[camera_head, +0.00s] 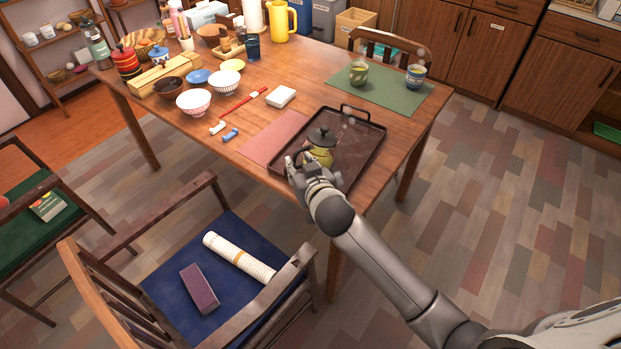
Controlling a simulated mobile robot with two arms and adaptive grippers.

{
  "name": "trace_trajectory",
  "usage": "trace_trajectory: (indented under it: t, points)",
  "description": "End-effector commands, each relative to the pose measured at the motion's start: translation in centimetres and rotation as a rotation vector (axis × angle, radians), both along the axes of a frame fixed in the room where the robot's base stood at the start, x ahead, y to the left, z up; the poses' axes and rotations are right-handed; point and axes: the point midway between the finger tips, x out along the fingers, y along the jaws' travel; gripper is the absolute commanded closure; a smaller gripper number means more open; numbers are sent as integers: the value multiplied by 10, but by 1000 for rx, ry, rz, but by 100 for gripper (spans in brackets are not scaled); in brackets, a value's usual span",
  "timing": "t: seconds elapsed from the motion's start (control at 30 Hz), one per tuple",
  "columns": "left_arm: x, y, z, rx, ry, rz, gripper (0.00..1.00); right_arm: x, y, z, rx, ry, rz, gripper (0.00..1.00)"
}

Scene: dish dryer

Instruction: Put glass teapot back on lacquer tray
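The glass teapot (320,153), with a dark lid and yellow-green contents, appears upright over the dark lacquer tray (362,153). The tray has raised handles and lies near the table's front right corner. My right gripper (299,161) is at the teapot's lower left, in front of the tray's near left part. It hides part of the teapot and the tray. I cannot tell whether its fingers touch the teapot or its handle, or whether the teapot's base rests on the tray. My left gripper is not in view.
A reddish mat (272,138) lies left of the tray. A green mat (386,92) with two steaming cups is behind it. Bowls, a white box (281,97) and a yellow pitcher (282,22) stand farther left and back. A chair (205,262) stands in front.

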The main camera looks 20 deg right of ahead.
Motion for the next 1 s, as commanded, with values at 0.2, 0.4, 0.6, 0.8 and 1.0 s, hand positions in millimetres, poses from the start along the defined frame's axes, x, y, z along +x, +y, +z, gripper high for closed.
trace_trajectory:
  t: [0.2,0.4,0.6,0.8,1.0]
  points:
    - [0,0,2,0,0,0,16,-40,-3,16,1,-1,0,68]
    - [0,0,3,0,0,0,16,-73,-5,29,1,0,0,68]
    - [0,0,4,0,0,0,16,-93,-6,38,1,-1,0,68]
    - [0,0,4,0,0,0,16,-99,-7,40,-1,0,-2,68]
    - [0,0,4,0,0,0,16,-98,-7,40,-1,0,-2,68]
